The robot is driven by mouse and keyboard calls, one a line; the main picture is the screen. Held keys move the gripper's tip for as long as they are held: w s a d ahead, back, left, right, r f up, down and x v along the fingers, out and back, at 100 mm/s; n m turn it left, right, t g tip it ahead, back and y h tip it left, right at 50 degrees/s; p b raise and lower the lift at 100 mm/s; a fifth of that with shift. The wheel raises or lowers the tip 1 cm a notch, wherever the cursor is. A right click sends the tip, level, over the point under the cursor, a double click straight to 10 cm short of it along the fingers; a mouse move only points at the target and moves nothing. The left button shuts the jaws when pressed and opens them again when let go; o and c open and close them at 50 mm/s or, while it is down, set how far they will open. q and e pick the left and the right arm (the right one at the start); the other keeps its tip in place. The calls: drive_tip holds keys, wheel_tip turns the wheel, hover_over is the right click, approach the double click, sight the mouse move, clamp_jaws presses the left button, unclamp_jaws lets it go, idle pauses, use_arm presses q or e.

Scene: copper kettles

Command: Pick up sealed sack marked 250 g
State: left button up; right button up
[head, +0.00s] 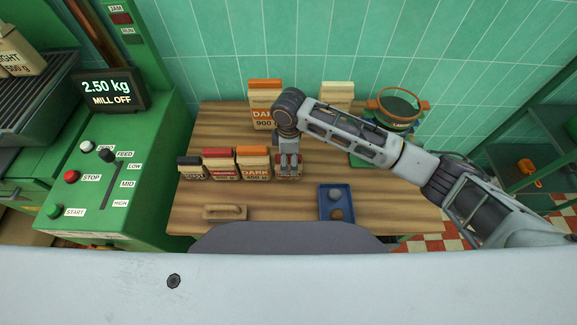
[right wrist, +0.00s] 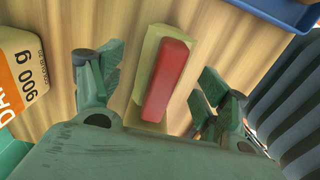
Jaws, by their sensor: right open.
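My right gripper (head: 289,160) points down over the table in the head view. Its fingers are apart, and nothing is held. In the right wrist view, a cream sack with a red top (right wrist: 167,78) lies between the open fingers, with a gap on each side. In the head view the gripper mostly covers this sack; its mark cannot be read. To its left stand an orange-topped sack marked DARK 450 g (head: 254,166), a red-topped sack (head: 219,166) and a smaller black-topped sack (head: 190,170). I cannot make out a 250 g mark. My left gripper is not in view.
Behind stand a large orange-topped sack marked 900 (head: 263,115) and a cream-topped sack (head: 337,93). A green container with a copper-coloured rim (head: 398,108) stands at the back right. In front are a blue tray (head: 324,204) and a wooden scoop-like piece (head: 224,212).

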sight(289, 164)
drive_tip(key=shift+s+f, duration=0.1)
drive_tip(key=shift+f, duration=1.95)
drive_tip(key=shift+a, duration=0.1)
drive_tip(key=c, duration=1.3)
